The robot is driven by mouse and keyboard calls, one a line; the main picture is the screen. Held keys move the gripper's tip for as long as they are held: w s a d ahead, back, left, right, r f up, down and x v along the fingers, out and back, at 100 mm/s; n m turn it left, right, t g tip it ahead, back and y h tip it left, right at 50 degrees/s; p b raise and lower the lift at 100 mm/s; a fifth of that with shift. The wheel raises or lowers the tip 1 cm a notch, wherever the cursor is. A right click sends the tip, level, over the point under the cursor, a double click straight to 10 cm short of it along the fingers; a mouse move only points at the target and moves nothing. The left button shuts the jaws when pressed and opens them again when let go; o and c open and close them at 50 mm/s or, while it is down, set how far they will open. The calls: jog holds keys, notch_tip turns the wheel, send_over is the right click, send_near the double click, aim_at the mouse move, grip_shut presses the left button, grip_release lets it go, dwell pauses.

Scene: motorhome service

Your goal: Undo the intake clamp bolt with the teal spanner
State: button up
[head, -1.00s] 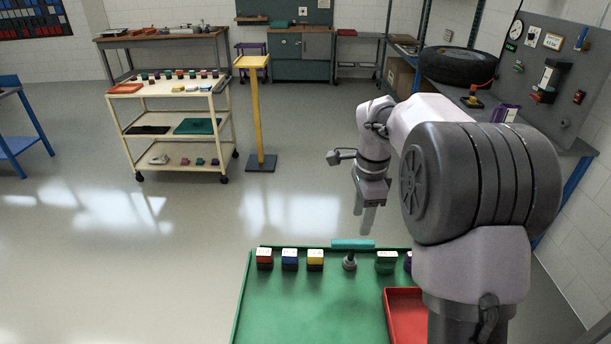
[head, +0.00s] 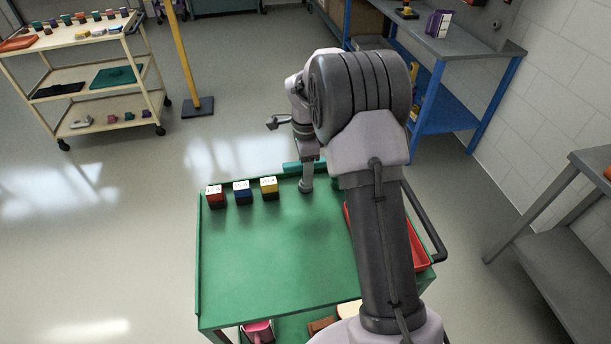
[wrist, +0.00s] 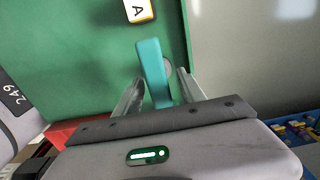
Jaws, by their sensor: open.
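A teal bar, which looks like the teal spanner (head: 291,168), is at the far edge of the green cart top (head: 275,250), by a small grey post. In the wrist view the teal spanner (wrist: 151,68) runs lengthwise between the two fingers of my gripper (wrist: 156,92). The fingers are open, with a gap visible on either side of it. In the head view my gripper (head: 307,165) is low over the spanner and hides part of it. I cannot make out the intake clamp bolt in either view.
Red (head: 215,195), blue (head: 242,192) and yellow (head: 269,188) blocks with white labelled tops stand left of the spanner. A red tray (head: 422,263) lies at the cart's right, partly behind my arm. A cream shelf cart (head: 75,95) and yellow post (head: 182,60) stand beyond.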

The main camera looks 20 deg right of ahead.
jog(key=shift+f, duration=0.45)
jog(key=shift+r, duration=0.15)
jog(key=shift+c, duration=0.7)
grip_shut()
jog(key=shift+r, duration=0.1)
jog(key=shift+r+p, duration=0.35)
jog(key=r, duration=0.1)
jog(key=s+r+p, duration=0.1)
jog(key=r, duration=0.1)
jog(key=s+r+p, duration=0.1)
jog(key=s+p, duration=0.1)
jog(key=s, duration=1.3)
jog(key=shift+d, duration=0.3)
